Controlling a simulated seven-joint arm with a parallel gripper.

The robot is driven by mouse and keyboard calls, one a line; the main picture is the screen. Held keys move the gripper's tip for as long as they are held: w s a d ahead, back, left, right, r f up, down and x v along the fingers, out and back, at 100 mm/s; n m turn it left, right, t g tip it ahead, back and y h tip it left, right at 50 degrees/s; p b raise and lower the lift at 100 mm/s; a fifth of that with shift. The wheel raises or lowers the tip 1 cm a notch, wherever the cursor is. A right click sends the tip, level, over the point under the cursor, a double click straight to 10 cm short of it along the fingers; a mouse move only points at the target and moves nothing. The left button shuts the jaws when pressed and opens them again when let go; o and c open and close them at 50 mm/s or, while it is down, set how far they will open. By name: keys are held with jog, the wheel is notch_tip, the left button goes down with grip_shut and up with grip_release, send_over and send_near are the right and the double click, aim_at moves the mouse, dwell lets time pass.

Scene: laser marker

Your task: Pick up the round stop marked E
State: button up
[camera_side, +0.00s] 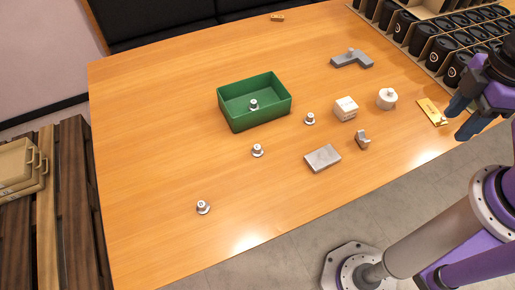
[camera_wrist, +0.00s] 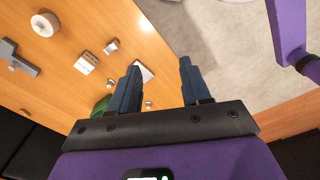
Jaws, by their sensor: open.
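Several small silver round stops with marked tops show in the side view. One stop (camera_side: 309,119) stands right of the green bin, one (camera_side: 257,150) in front of it, one (camera_side: 203,207) near the table's front left, and one (camera_side: 253,104) inside the bin. Their letters are too small to read, so I cannot tell which is E. My gripper (camera_side: 459,121) is open and empty at the table's right edge, well away from the stops. In the wrist view its blue fingers (camera_wrist: 158,66) are spread apart, with small stops partly hidden near the left finger.
The green bin (camera_side: 273,118) stands mid-table. Right of it are a grey plate (camera_side: 322,158), a white block (camera_side: 345,108), a white cylinder (camera_side: 386,99), a small bracket (camera_side: 362,140), a grey angled piece (camera_side: 351,60) and a gold bar (camera_side: 432,112). The table's left side is mostly clear.

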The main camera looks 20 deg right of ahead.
aim_at(258, 146)
jog(key=shift+o, duration=0.5)
jog(key=w+a+f+m+g+y, duration=0.45)
jog(key=w+a+m, duration=0.2)
jog(key=m, duration=0.25)
jog(key=w+a+f+m+g+y, duration=0.4)
jog(key=w+a+f+m+y, duration=0.15)
jog(key=a+m, duration=0.3)
jog(key=w+f+m+t, duration=0.3)
jog(key=f+m+t, duration=0.1)
jog(key=m, duration=0.1)
jog(key=w+d+f+m+t+y, duration=0.1)
jog(key=w+f+m+t, duration=0.2)
jog(key=f+m+t, duration=0.1)
jog(key=w+d+f+m+t+y, duration=0.1)
jog(key=w+f+m+t, duration=0.3)
jog(key=m, duration=0.4)
jog(key=shift+w+f+t, duration=0.1)
jog(key=shift+f+t, duration=0.45)
jog(key=shift+f, duration=0.35)
jog(key=x, duration=1.7)
jog(key=shift+w+a+r, duration=0.1)
jog(key=shift+w+a, duration=0.1)
grip_shut()
